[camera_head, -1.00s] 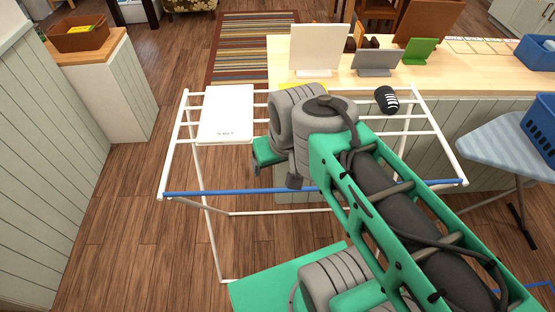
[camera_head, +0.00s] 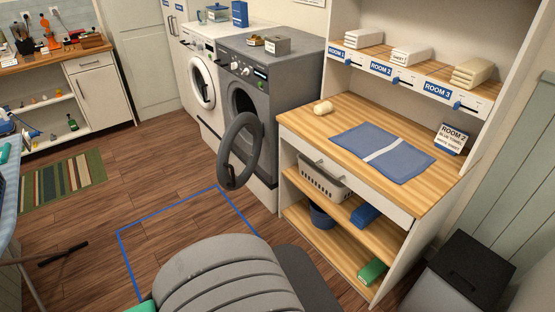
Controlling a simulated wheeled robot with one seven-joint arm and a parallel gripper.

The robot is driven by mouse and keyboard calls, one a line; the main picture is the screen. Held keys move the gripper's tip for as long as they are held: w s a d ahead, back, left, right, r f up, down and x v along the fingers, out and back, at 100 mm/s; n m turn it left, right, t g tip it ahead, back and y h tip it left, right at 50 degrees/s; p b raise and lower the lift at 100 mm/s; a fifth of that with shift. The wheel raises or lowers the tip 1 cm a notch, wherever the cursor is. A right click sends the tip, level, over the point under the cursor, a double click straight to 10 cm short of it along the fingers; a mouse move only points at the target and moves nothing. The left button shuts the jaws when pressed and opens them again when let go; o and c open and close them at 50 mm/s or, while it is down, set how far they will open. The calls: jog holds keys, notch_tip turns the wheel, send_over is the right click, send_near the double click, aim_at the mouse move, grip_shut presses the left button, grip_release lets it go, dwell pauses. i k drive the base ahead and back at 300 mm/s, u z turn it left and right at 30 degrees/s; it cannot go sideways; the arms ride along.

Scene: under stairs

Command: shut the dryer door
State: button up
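The dark grey dryer (camera_head: 290,83) stands against the back wall, between a white washing machine and a wooden shelf unit. Its round door (camera_head: 240,150) is swung wide open and sticks out into the room, with the dark drum opening (camera_head: 243,103) showing behind it. A grey part of my own arm fills the bottom middle of the view, well in front of the dryer and apart from it. My gripper is not in view.
The shelf unit (camera_head: 325,113) with a blue cloth (camera_head: 358,143) is close on the right. Blue tape (camera_head: 160,222) marks open floor before the dryer. A dark bin (camera_head: 472,268) stands at lower right.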

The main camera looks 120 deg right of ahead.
aim_at(244, 120)
jog(key=z, duration=3.3)
jog(key=k, duration=0.5)
jog(key=u, duration=0.1)
jog(key=i, duration=1.15)
jog(key=u, duration=0.55)
